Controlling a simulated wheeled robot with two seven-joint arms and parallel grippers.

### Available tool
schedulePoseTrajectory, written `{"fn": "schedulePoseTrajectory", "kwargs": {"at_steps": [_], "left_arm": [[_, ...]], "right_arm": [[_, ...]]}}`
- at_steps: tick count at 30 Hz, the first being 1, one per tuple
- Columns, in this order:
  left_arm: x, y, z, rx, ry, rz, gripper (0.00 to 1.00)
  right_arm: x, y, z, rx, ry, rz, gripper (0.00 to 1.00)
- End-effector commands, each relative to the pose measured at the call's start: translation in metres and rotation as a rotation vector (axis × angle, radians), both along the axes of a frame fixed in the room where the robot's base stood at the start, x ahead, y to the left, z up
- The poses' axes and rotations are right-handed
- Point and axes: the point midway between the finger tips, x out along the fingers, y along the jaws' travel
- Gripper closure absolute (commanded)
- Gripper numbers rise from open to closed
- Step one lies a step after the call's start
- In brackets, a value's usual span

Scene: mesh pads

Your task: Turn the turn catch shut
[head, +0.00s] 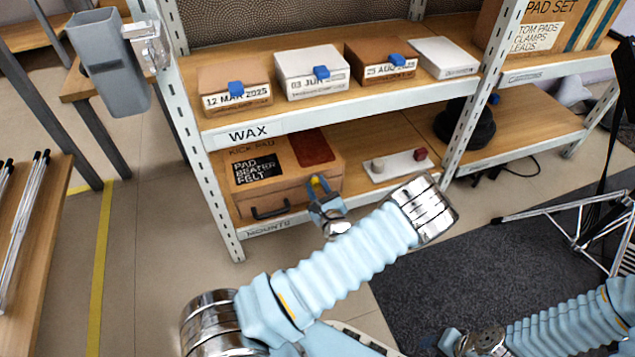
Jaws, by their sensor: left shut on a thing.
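A brown case (278,178) marked "PAD BEATER FELT" sits on the lower shelf, with a black handle (270,212) on its front. My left gripper (320,192) is at the right end of the case's front and is shut on a small yellow piece (316,182), which I take to be the turn catch. The fingers cover most of it, so its angle cannot be read. My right gripper (440,342) is low at the bottom edge, away from the shelf; its fingers are too small and cut off to read.
A white board (395,168) with a grey knob and a red knob lies right of the case. Several boxes with blue clips stand on the shelf above (330,105). A grey holder (112,60) hangs at the left post. A dark mat (480,240) covers the floor at right.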

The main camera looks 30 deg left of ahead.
Motion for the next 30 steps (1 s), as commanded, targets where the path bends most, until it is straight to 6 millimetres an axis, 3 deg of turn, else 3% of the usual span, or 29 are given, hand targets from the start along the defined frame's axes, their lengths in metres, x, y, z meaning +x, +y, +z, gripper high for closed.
{"fn": "schedulePoseTrajectory", "kwargs": {"at_steps": [12, 30], "left_arm": [[0.001, -0.001, 0.002, 0.254, 0.300, -0.002, 0.95], [0.002, -0.002, 0.000, 0.586, 0.687, -0.002, 0.95]], "right_arm": [[0.001, -0.003, 0.028, -0.007, -0.006, -0.005, 0.57], [0.002, -0.006, 0.048, -0.014, -0.010, -0.009, 0.57]]}}
